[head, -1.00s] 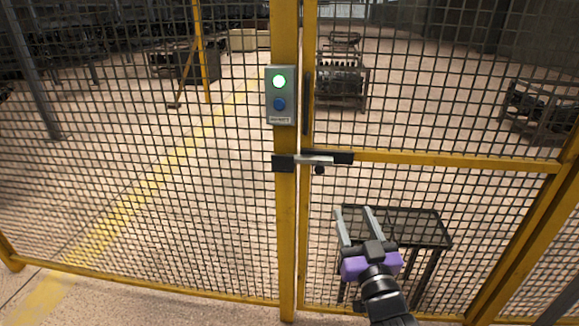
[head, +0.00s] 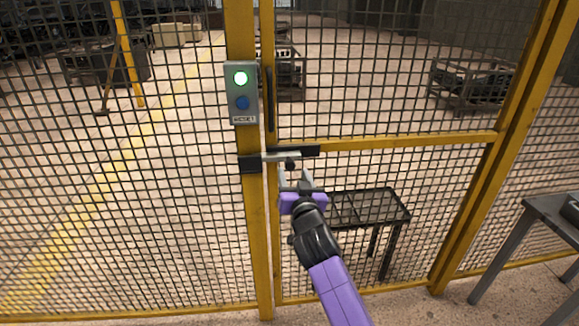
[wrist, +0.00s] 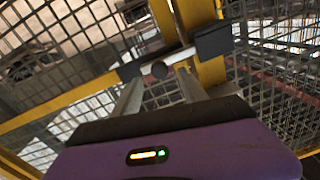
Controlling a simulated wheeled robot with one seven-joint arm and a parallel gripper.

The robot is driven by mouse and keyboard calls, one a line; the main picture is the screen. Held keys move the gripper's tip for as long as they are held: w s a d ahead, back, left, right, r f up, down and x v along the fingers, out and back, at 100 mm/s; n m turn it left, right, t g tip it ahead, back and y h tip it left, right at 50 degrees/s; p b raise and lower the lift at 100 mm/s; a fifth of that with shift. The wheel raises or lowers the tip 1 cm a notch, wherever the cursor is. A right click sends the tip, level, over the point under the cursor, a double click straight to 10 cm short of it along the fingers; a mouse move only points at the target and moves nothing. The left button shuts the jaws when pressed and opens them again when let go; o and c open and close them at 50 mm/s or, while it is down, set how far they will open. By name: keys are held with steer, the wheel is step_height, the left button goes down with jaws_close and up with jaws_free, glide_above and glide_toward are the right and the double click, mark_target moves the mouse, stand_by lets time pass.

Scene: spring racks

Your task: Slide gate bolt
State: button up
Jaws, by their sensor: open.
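The gate bolt (head: 277,156) is a pale metal bar. It spans from a black bracket (head: 250,163) on the yellow post to a black housing (head: 307,151) on the gate's crossbar. My gripper (head: 295,178) is open just below the knob. The mesh gate (head: 380,110) stands shut against the post.
A grey box (head: 242,93) with a lit green lamp and a blue button is on the yellow post (head: 246,220). A dark low table (head: 370,208) shows behind the mesh. Another grey table (head: 555,218) stands at the right edge.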

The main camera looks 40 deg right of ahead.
mark_target(291, 166)
steer(key=shift+x, duration=2.35)
jaws_close()
